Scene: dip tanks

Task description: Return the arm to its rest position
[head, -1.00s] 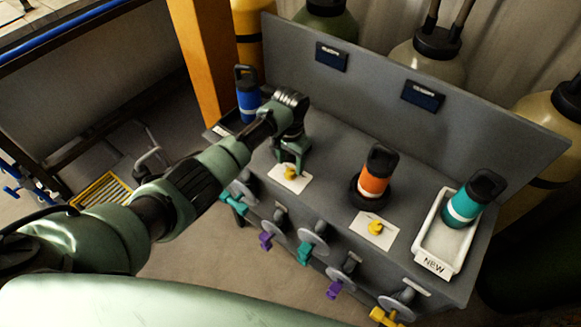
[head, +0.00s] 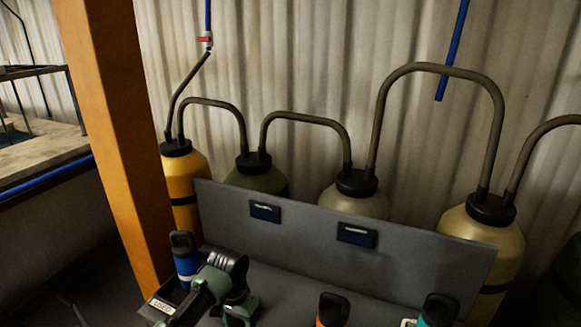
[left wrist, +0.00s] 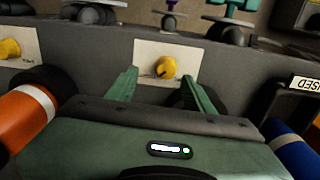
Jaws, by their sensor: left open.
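My left arm reaches in at the bottom of the head view, and its gripper (head: 238,314) is over the grey bench, right of the blue bottle (head: 185,262). The fingertips are cut off there by the frame's lower edge. In the left wrist view the gripper (left wrist: 161,88) is open, with its two green fingers apart and nothing held between them. A yellow knob (left wrist: 165,68) on a white card (left wrist: 145,50) shows beyond and between the fingers. My right gripper is not in view.
The blue bottle stands in a dark tray labelled USED (head: 156,303). An orange bottle (head: 332,312) and a teal bottle (head: 438,312) show at the bottom. A grey back panel (head: 300,255) rises behind, with gas cylinders (head: 485,245) beyond. An orange post (head: 115,150) stands left.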

